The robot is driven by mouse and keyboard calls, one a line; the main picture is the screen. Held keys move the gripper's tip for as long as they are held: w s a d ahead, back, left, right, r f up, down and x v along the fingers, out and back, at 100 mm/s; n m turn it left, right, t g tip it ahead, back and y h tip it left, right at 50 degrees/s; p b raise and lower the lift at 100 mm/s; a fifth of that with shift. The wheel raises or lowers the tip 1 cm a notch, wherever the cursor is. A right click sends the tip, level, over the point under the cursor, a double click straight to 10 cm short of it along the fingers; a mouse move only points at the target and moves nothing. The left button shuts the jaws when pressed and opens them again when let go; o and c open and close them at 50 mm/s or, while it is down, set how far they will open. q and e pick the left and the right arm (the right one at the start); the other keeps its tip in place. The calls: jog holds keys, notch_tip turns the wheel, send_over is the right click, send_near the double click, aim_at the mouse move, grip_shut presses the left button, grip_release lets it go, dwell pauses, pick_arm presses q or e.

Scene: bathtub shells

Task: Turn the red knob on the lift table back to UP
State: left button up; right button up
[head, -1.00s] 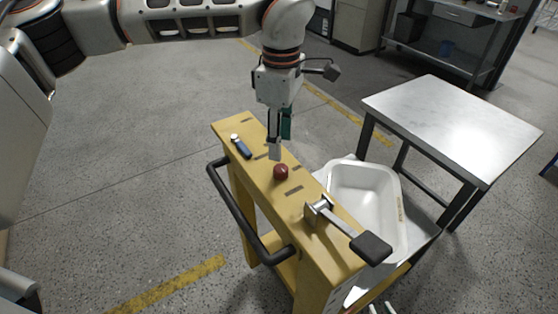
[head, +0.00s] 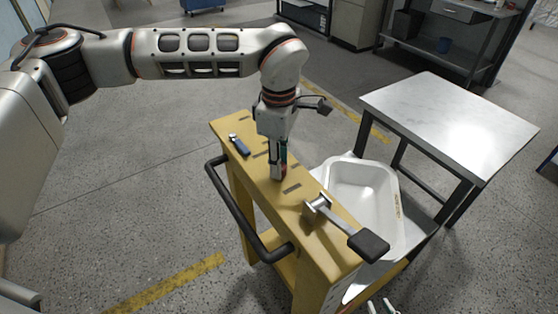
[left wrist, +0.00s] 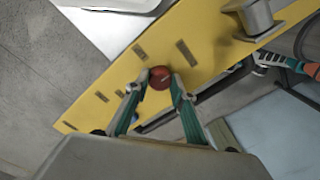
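The red knob (left wrist: 160,77) is on the top face of the yellow lift table (head: 330,240). My left gripper (left wrist: 161,80) points down over the lift table, with one finger on each side of the knob. The fingers look apart, and I cannot tell whether they touch the knob. In the head view my left gripper (head: 279,176) mostly hides the knob. Dark marks lie around the knob on the yellow face, too small to read. My right gripper (head: 381,307) shows only its fingertips at the bottom edge, apart and empty.
A lever with a black pad (head: 368,245) stands on the lift table near the knob. A blue-handled tool (head: 239,145) lies at its far end. A black rail (head: 235,210) runs along its side. A white tub shell (head: 362,200) and a metal table (head: 450,115) stand to the right.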

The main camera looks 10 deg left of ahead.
pick_arm(q)
jog(key=shift+c, duration=0.3)
jog(key=n+b, duration=0.1)
jog(key=n, duration=0.3)
jog(key=shift+n+b, duration=0.3)
jog(key=shift+n, duration=0.1)
jog(key=n, duration=0.3)
jog(key=shift+n+b, duration=0.3)
jog(key=shift+b, duration=0.1)
jog(key=n, duration=0.5)
jog(key=shift+b, duration=0.4)
jog(key=shift+n, duration=2.2)
jog(key=o, duration=1.1)
